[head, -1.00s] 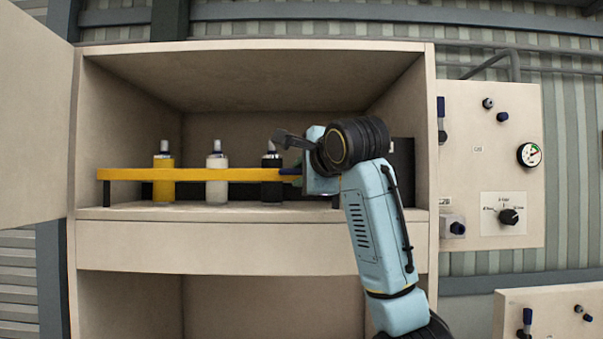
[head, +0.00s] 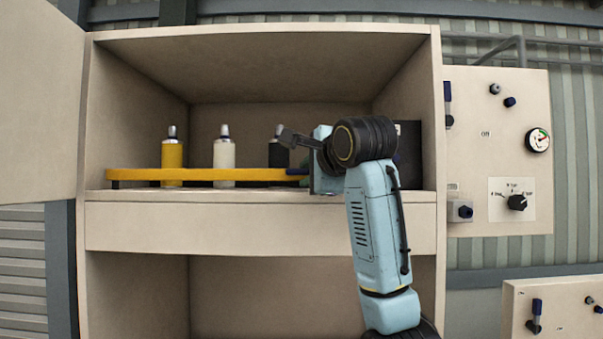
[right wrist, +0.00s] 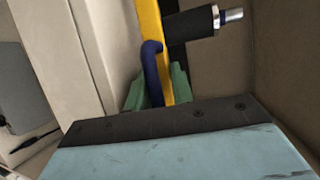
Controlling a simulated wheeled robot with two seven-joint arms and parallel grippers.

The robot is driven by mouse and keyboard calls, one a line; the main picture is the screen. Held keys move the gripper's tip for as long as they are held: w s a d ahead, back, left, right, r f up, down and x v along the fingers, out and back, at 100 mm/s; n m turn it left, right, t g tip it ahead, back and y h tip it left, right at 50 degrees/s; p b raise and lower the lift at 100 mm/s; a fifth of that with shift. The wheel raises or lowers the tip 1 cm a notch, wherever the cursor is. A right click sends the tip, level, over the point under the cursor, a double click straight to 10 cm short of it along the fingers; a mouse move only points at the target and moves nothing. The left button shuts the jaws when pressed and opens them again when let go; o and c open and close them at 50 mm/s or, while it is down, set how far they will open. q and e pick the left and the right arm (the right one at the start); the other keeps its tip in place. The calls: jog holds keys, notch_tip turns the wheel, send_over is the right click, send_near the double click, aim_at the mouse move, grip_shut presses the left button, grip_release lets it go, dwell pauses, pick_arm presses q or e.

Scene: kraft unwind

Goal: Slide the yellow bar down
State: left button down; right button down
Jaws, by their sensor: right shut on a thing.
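The yellow bar (head: 215,175) runs level across the front of the cabinet shelf, low in front of the bottles and just above the shelf's front edge. A blue handle (right wrist: 151,68) is on the bar in the right wrist view, where the yellow bar (right wrist: 152,28) also shows. My right gripper (head: 300,176) is at the bar's right end, mostly hidden by my own wrist. In the right wrist view its green fingers (right wrist: 158,92) are shut around the blue handle. My left gripper is not in view.
A yellow bottle (head: 172,150), a white bottle (head: 222,150) and a black bottle (head: 277,150) stand behind the bar. The cabinet's right wall (head: 438,130) is close to my arm. A control panel (head: 480,150) hangs at the right. The open door (head: 40,100) is at the left.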

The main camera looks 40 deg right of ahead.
jog(key=shift+r, duration=0.1)
jog(key=c, duration=1.5)
grip_release()
jog(key=shift+a, duration=0.1)
jog(key=shift+o, duration=0.2)
jog(key=shift+s+r, duration=0.1)
jog(key=shift+s, duration=0.35)
jog(key=b+v, duration=0.4)
jog(key=v, duration=0.8)
jog(key=shift+s, duration=0.25)
jog(key=shift+a, duration=0.1)
